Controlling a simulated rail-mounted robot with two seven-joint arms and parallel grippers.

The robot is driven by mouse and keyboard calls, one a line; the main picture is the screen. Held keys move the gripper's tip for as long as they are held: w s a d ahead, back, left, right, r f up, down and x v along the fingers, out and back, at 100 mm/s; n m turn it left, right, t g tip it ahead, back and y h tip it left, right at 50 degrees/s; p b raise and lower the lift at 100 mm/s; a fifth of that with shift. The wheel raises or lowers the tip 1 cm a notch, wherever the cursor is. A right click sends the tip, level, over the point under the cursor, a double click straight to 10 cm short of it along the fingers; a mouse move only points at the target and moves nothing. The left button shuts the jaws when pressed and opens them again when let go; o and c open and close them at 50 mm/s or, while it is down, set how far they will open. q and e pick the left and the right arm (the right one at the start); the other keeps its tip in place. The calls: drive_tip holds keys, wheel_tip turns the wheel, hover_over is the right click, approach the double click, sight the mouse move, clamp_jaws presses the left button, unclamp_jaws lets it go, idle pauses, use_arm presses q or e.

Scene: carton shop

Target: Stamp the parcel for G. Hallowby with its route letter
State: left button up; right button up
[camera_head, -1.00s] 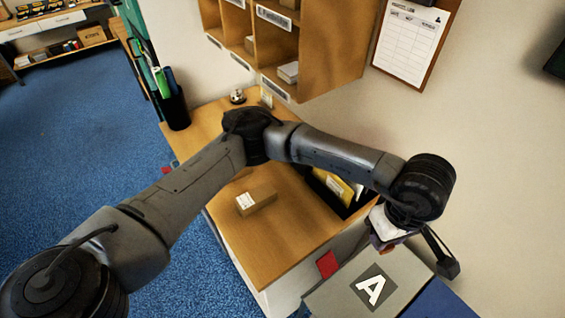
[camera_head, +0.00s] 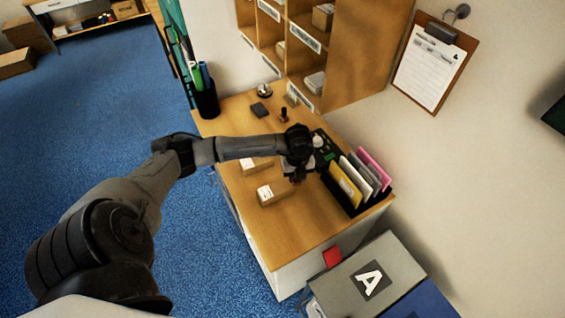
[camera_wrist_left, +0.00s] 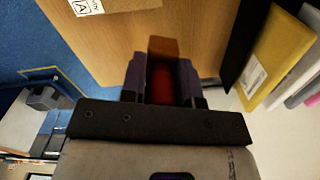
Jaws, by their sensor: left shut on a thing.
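My left gripper (camera_head: 297,177) is over the desk, left of the folder rack. In the left wrist view the gripper (camera_wrist_left: 162,90) is shut on a dark red, round-handled thing (camera_wrist_left: 162,85) with an orange-brown block at its far end, which looks like a stamp; no letter on it can be read. Two small brown parcels with white labels lie on the desk, a front one (camera_head: 275,192) and a back one (camera_head: 252,164) partly behind my arm. A labelled parcel (camera_wrist_left: 120,5) shows at the wrist view's top edge. The names cannot be read. My right gripper is out of view.
A black rack (camera_head: 345,197) holds yellow, white, grey and pink folders. A grey box marked A (camera_head: 398,262) and a blue box (camera_head: 425,302) stand beyond the desk's front edge. Wooden pigeonholes (camera_head: 345,50), a bell (camera_head: 264,90) and a dark pad (camera_head: 260,109) are at the back.

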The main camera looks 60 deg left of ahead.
sight(282, 185)
use_arm(q)
drive_tip(key=shift+s+a+f+n+b, duration=0.45)
drive_tip(key=shift+a+f+n+b, duration=0.3)
drive_tip(key=shift+f, duration=0.3)
drive_tip(key=shift+s+a+f+n+b, duration=0.45)
drive_tip(key=shift+a+f+n+b, duration=0.3)
drive_tip(key=shift+f, duration=0.35)
drive_tip(key=shift+s+a+f+n+b, duration=0.55)
drive_tip(key=shift+a+f, duration=0.3)
drive_tip(key=shift+f, duration=0.2)
drive_tip(key=shift+w, duration=0.1)
drive_tip(key=shift+f+b, duration=0.35)
drive_tip(key=shift+f, duration=0.15)
drive_tip(key=shift+f, duration=0.1)
